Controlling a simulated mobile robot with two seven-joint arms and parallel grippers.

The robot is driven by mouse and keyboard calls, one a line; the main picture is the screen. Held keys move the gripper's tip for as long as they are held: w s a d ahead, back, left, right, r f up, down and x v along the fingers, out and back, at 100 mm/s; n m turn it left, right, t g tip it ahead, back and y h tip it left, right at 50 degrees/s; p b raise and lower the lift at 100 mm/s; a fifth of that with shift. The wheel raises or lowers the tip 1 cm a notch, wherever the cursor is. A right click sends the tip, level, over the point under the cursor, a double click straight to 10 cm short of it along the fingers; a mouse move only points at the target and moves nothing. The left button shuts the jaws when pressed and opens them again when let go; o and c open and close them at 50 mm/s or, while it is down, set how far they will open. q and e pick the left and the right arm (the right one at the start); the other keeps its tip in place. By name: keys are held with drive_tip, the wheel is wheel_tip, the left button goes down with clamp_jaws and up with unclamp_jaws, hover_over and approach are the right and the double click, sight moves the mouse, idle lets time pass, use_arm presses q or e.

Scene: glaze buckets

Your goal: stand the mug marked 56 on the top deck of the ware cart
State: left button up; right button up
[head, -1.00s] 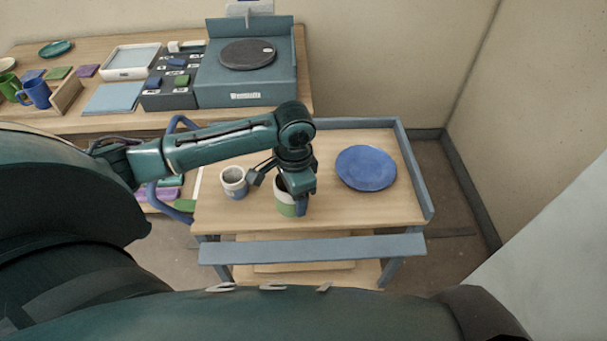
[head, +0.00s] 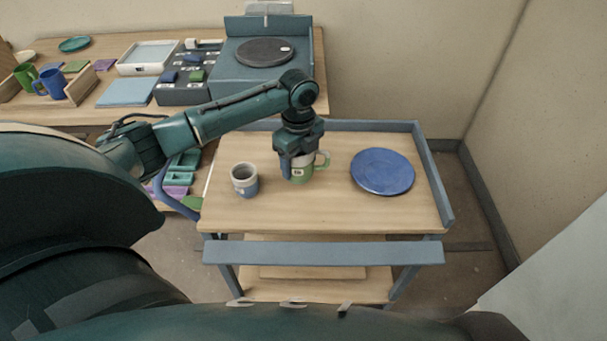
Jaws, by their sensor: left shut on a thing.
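A green-and-white mug (head: 302,175) is upright at the middle of the ware cart's top deck (head: 310,212). Its green handle points right and a small tag faces me, too small to read surely. My left gripper (head: 298,160) comes down from above and is shut on this mug, with one finger across its left side. I cannot tell whether the mug's base touches the deck. My right gripper is not in view.
A blue-grey and white cup (head: 244,181) stands left of the held mug, and a blue plate (head: 382,171) lies to its right. The cart has a raised rim (head: 432,175). Deck front is clear. Behind is a bench with a wheel-like device (head: 262,62) and mugs (head: 51,83).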

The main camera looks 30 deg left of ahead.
sight(300, 175)
use_arm(q)
drive_tip(key=shift+f, duration=2.45)
drive_tip(key=shift+f, duration=0.1)
drive_tip(key=o, duration=1.2)
drive_tip(key=shift+f, duration=0.1)
wheel_tip(300, 175, up, 12)
drive_tip(key=shift+r, duration=0.2)
